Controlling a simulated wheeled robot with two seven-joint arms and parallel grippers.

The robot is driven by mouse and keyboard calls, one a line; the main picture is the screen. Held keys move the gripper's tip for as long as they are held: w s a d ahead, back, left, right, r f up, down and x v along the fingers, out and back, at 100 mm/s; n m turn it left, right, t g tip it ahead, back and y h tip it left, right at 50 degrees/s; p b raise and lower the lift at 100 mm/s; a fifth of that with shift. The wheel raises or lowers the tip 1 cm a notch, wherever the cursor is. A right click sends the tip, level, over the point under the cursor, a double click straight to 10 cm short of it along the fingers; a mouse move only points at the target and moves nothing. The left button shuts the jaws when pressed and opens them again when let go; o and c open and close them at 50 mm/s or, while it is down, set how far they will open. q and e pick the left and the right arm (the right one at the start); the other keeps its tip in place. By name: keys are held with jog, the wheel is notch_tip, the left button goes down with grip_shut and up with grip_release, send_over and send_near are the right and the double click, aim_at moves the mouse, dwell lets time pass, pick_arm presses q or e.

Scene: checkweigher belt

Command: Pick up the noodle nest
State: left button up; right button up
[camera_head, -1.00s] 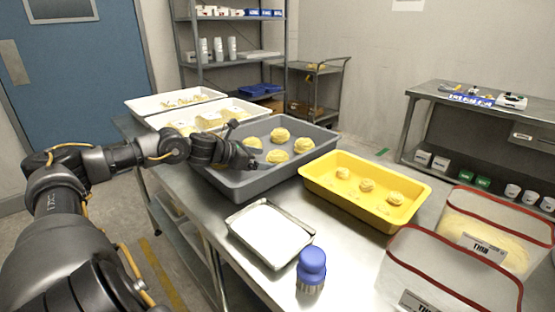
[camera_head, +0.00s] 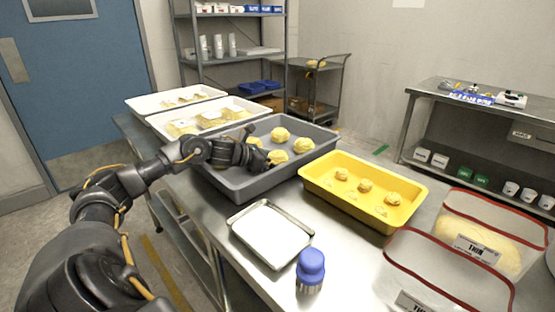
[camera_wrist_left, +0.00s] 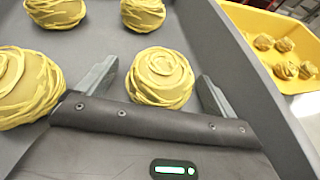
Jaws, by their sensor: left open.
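Several round yellow noodle nests sit in the grey tray (camera_head: 233,181), one of them at its back (camera_head: 280,134). My left gripper (camera_head: 266,161) reaches into this tray from the left, beside a nest (camera_head: 277,157) near its middle. In the left wrist view the open jaws (camera_wrist_left: 158,76) straddle one nest (camera_wrist_left: 160,80), a finger on each side, with small gaps showing. A larger-looking nest (camera_wrist_left: 24,88) lies left of the jaws, and others lie beyond (camera_wrist_left: 143,12). The gripper's body hides part of the tray floor. My right gripper is out of view.
A yellow tray (camera_head: 330,190) with smaller nests stands to the right. A metal tray with a white surface (camera_head: 268,232) and a blue-capped shaker (camera_head: 311,268) are in front. White trays (camera_head: 160,104) stand behind left, and clear red-rimmed bins (camera_head: 490,240) at right.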

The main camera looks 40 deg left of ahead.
pick_arm(q)
jog(key=c, duration=1.1)
jog(key=shift+r, duration=0.15)
jog(key=shift+r, duration=0.55)
jog(key=s+d+r, duration=0.3)
jog(key=s+d+r+b, duration=0.1)
jog(key=s+d+r, duration=0.1)
jog(key=s+r, duration=0.1)
jog(key=s+d+r+b, duration=0.1)
jog(key=s+d+r, duration=0.2)
jog(key=s+r, duration=0.1)
jog(key=shift+s+d+r, duration=0.1)
jog(key=shift+d+r, duration=0.25)
jog(key=shift+r, duration=0.35)
jog(key=shift+s+d+r, duration=0.15)
jog(key=shift+s, duration=0.1)
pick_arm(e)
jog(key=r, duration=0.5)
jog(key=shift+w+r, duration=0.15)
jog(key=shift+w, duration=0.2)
